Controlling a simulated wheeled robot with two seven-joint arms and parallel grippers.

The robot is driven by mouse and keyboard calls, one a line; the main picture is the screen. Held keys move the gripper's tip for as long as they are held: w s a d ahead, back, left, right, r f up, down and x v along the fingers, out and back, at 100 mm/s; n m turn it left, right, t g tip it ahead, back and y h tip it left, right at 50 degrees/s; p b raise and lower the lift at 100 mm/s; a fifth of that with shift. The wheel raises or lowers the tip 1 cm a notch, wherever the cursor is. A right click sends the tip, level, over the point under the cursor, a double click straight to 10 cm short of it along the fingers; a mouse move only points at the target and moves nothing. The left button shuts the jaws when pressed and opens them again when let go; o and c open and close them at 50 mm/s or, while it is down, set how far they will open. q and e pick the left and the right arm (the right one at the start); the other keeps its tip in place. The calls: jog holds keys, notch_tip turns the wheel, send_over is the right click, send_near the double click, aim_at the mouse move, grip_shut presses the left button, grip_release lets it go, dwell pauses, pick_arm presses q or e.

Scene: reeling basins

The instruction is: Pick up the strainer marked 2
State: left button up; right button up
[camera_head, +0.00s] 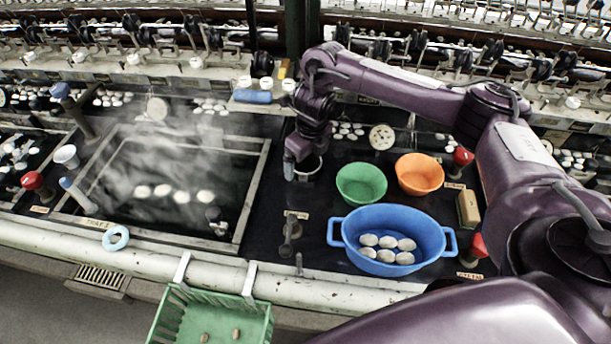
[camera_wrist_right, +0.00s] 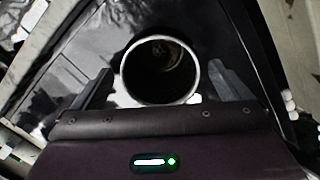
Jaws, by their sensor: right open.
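A round, dark-walled vessel with a pale metal rim (camera_wrist_right: 160,97) stands in front of my right gripper in the right wrist view. In the head view its rim (camera_head: 312,168) shows just under the gripper. I cannot read a number 2 on it, so I cannot tell whether it is the strainer marked 2. My right gripper (camera_head: 300,172) is open, and its fingers (camera_wrist_right: 162,84) stand to either side of the vessel in the wrist view. Whether they touch it is not clear. A pale perforated disc (camera_head: 382,137) lies to the right, a similar one (camera_head: 157,108) at left. My left gripper is not in view.
A green bowl (camera_head: 361,183), an orange bowl (camera_head: 420,174) and a blue tub (camera_head: 340,226) with cocoons stand right of the gripper. A steaming square basin (camera_head: 265,165) lies left. A green basket (camera_head: 210,318) hangs at the front rail.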

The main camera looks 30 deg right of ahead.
jog(key=c, duration=1.5)
jog(key=shift+o, duration=0.2)
jog(key=shift+r, duration=0.15)
